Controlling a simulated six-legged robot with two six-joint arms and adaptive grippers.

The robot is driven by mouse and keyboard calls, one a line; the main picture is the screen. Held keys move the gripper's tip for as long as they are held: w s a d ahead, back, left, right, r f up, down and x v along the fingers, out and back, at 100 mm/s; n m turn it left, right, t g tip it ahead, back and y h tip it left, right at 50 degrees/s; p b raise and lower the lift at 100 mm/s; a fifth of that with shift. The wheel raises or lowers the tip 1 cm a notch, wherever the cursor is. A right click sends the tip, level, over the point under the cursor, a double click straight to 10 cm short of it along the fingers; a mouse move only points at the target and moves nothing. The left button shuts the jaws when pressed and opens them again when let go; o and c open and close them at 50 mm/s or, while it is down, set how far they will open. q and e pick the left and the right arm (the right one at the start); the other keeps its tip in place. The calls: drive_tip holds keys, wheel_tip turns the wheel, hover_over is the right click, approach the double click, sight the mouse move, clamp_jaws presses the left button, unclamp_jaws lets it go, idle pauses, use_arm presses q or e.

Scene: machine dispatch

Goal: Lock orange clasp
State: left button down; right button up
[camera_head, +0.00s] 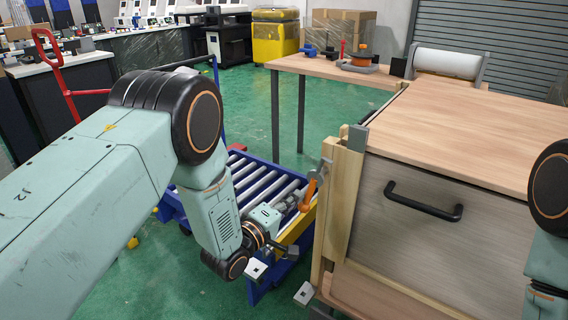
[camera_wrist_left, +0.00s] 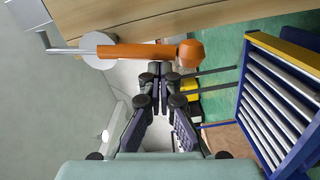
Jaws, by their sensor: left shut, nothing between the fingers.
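The orange clasp (camera_head: 308,196) is on the wooden post at the left corner of the cabinet, beside the roller cart. In the left wrist view the clasp's orange handle (camera_wrist_left: 140,52) lies across the picture, with a round grey pivot at its left end and a thicker knob at its right end. My left gripper (camera_head: 296,200) is shut and empty, close beside the clasp. In the left wrist view its fingertips (camera_wrist_left: 161,72) are just below the handle; whether they touch it is unclear. My right arm shows at the right edge, but its gripper is out of view.
The wooden cabinet (camera_head: 425,225) with a black handle (camera_head: 423,202) stands at the right. A blue roller cart (camera_head: 252,180) stands left of it; it also shows in the left wrist view (camera_wrist_left: 282,95). A wooden table (camera_head: 330,68) is behind. Green floor is open beyond the cart.

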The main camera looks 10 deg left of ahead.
use_arm(q)
drive_tip(key=shift+s+d+f+n+p, duration=0.15)
drive_tip(key=shift+d+n, duration=0.15)
drive_tip(key=shift+d, duration=0.05)
drive_tip(key=shift+s+d+f+n+p, duration=0.15)
drive_tip(key=shift+d+n, duration=0.15)
drive_tip(key=shift+d, duration=0.05)
use_arm(e)
drive_tip(key=shift+r, duration=0.4)
use_arm(q)
drive_tip(key=shift+d, duration=0.1)
